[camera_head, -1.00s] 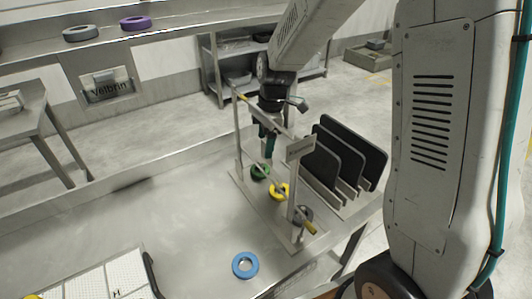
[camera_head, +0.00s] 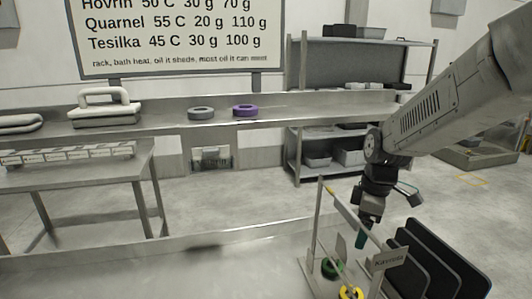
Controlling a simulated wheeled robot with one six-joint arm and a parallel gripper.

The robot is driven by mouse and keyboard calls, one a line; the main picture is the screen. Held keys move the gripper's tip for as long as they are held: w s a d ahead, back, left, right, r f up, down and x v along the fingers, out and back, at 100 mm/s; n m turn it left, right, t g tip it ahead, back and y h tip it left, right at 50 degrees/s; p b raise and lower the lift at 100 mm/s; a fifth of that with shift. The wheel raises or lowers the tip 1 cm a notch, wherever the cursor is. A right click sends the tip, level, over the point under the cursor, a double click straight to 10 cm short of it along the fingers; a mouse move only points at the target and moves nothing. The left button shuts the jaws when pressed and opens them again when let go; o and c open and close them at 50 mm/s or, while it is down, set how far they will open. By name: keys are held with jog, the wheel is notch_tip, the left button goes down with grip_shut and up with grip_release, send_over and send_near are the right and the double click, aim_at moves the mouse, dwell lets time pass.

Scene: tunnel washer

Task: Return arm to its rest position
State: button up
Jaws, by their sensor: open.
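My gripper (camera_head: 361,236) hangs down on the right of the view, at the end of my arm coming in from the upper right. It is small and dark here, and its jaws look empty. It is at the metal rack (camera_head: 310,272), close to the rack's sloping top bar. A green ring (camera_head: 332,268) lies low in the rack, below and left of the gripper. A yellow ring (camera_head: 351,293) is partly cut off by the bottom edge.
Black upright panels (camera_head: 432,262) stand right of the rack. A side table (camera_head: 75,172) stands left. The basin floor at lower left looks clear.

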jog(key=s+d+r+m+h, duration=0.1)
jog(key=s+d+r+m, duration=0.1)
jog(key=s+r+m, duration=0.3)
jog(key=s+d+m, duration=0.1)
jog(key=s+m, duration=0.2)
jog(key=s, duration=0.5)
jog(key=s+d+r+m+h, duration=0.1)
jog(key=s+d+r+m, duration=0.15)
jog(key=s, duration=0.35)
jog(key=s+a+r+m+y, duration=0.1)
jog(key=s+a+m, duration=0.1)
jog(key=s+a, duration=0.2)
jog(key=shift+s+a+r+t, duration=0.3)
jog(key=shift+s+a+t, duration=0.1)
jog(key=shift+s, duration=0.85)
jog(key=shift+m, duration=0.25)
